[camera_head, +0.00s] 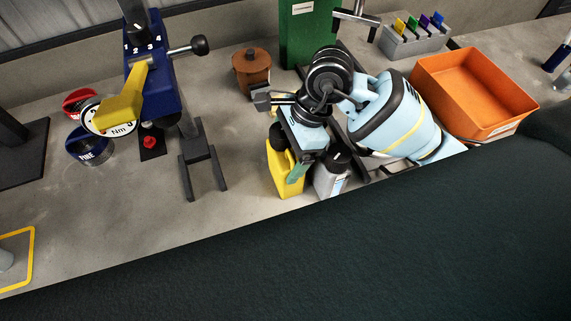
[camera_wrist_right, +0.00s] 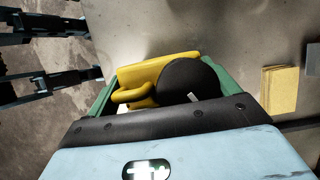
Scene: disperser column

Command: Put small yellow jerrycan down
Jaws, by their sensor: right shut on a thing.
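The small yellow jerrycan (camera_head: 284,177) with a black cap is at the bench's front edge in the head view. My right gripper (camera_head: 290,160) is shut on it. In the right wrist view, the jerrycan (camera_wrist_right: 130,76) with its handle and black cap sits between the green fingers of my right gripper (camera_wrist_right: 165,95). I cannot tell whether its base touches the bench. The light blue gripper body hides part of it. My left gripper is not recognisable in either view.
A grey bottle (camera_head: 328,178) stands close right of the jerrycan. A brown pot (camera_head: 251,72) is behind, and a blue column device (camera_head: 160,85) with black feet is to the left. An orange bin (camera_head: 440,80) is at right. The bench (camera_head: 235,185) is bare between the black feet and jerrycan.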

